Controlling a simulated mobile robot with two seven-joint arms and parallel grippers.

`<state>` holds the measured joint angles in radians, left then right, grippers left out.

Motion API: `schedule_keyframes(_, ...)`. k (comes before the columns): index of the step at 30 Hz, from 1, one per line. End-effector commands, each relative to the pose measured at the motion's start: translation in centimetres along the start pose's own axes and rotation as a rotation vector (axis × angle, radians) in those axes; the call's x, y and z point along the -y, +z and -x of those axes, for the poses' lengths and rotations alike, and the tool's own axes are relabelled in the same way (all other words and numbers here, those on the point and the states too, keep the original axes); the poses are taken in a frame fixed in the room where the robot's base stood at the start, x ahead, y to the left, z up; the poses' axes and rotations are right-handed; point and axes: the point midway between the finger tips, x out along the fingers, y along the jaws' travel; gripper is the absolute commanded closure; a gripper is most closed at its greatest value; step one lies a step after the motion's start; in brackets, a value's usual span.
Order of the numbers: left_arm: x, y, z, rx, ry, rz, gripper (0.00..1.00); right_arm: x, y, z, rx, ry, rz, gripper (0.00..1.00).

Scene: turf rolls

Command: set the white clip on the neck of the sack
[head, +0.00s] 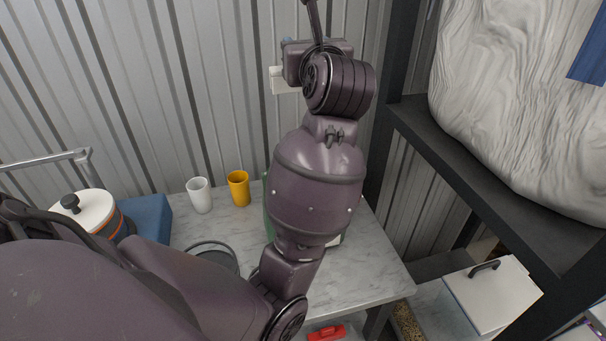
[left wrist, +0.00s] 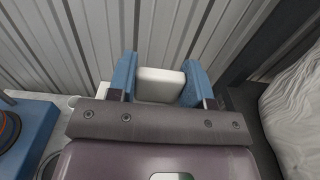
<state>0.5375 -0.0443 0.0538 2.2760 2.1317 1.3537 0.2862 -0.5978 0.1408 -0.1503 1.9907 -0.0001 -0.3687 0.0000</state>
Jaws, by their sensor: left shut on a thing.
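My left gripper (left wrist: 159,76) has its blue fingers closed on a white block-like piece, the white clip (left wrist: 160,86), in the left wrist view. In the head view my left gripper (head: 290,43) is raised in front of the metal wall, mostly hidden behind my wrist. A pale piece shows just below it, but I cannot tell if it is the clip. A large wrinkled white sack (head: 515,100) with a blue patch stands on the dark shelf at right. It also shows at the right of the left wrist view (left wrist: 295,115). The sack's neck is out of view. My right gripper is not in view.
The dark shelf (head: 450,160) and its posts stand between the marble table (head: 375,270) and the sack. A white cup (head: 200,196), a yellow cup (head: 239,189) and a lidded pot (head: 88,212) are at the table's left. A white lidded box (head: 492,295) is at lower right.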

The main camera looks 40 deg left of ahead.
Motion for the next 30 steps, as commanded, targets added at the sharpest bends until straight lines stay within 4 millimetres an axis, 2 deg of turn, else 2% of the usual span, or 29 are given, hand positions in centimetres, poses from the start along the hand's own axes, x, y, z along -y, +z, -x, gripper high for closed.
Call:
schedule_keyframes(7, -0.3, -1.9, 0.0, -0.003, 0.019, -0.005, 0.77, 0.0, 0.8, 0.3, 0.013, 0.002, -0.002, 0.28)
schedule_keyframes(24, -0.3, -13.8, 0.0, -0.002, 0.018, -0.007, 0.77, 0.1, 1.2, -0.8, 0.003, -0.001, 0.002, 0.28)
schedule_keyframes(30, -0.3, -16.0, 0.0, -0.001, 0.017, -0.003, 0.77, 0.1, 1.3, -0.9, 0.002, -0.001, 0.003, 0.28)
